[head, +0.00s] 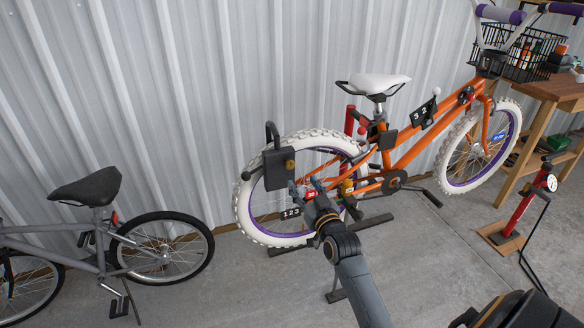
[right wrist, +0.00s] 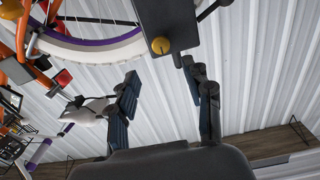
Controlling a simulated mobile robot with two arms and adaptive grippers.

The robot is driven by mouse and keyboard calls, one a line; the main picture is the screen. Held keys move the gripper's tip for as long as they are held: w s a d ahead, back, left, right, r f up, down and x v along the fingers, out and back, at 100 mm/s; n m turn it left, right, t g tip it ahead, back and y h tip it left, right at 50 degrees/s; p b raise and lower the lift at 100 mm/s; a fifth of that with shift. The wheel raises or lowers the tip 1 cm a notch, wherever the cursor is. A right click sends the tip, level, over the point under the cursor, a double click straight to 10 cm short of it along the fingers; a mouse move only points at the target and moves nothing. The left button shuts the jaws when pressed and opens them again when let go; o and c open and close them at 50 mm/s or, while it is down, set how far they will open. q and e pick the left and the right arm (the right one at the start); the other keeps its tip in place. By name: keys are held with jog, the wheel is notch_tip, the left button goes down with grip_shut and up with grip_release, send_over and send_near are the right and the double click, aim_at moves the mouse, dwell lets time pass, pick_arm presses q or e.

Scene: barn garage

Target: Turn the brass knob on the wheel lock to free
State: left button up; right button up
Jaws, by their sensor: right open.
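The wheel lock (head: 278,176) is a dark box with a shackle on top, at the rear wheel of an orange bike. Its round brass knob (head: 290,164) is on the front face. In the right wrist view the lock (right wrist: 168,20) is at the top, with the brass knob (right wrist: 160,45) near its lower edge. My right gripper (head: 302,190) is just below and right of the knob. In the right wrist view the fingers (right wrist: 160,86) are apart and empty, with the knob beyond their tips. My left gripper is not in view.
The orange bike (head: 408,145) is on a stand against a corrugated wall. A grey bike (head: 98,244) stands at left. A red floor pump (head: 522,212) and a wooden bench (head: 552,90) are at right.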

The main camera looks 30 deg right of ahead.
aim_at(291, 166)
jog(key=x, duration=1)
jog(key=shift+a, duration=0.15)
grip_shut()
